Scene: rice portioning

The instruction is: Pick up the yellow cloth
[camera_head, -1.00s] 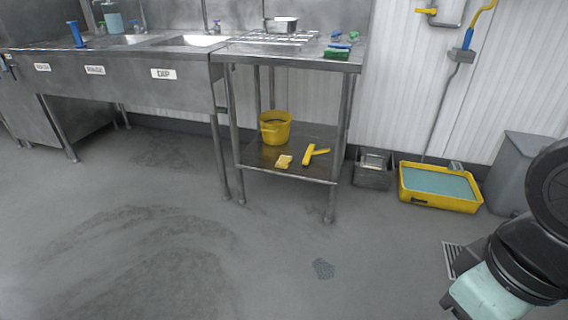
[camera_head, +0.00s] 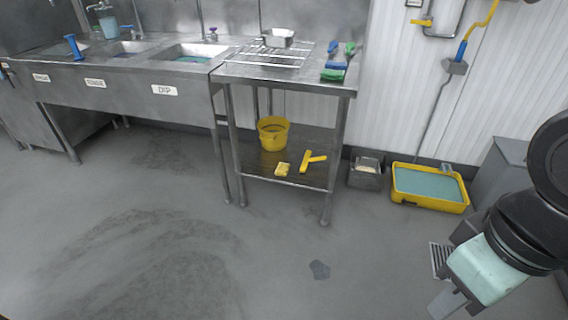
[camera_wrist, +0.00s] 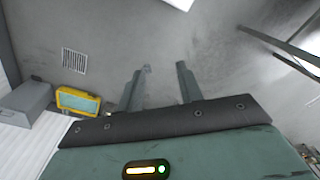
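A small yellow cloth (camera_head: 282,169) lies on the lower shelf (camera_head: 262,170) of the steel table, near its front edge, in the head view. A yellow T-shaped tool (camera_head: 312,160) lies just right of it, and a yellow bucket (camera_head: 273,133) stands behind it. My gripper is far to the right of the table and low in the head view. In the wrist view my gripper (camera_wrist: 164,78) has its two fingers spread apart, with only bare floor between them. I cannot make out the cloth in the wrist view.
The steel table's top (camera_head: 290,72) and legs enclose the shelf. A grey bin (camera_head: 366,172), a yellow tray of blue-green liquid (camera_head: 430,186) and a larger grey container (camera_head: 499,170) stand along the wall. Sinks (camera_head: 130,75) are at left.

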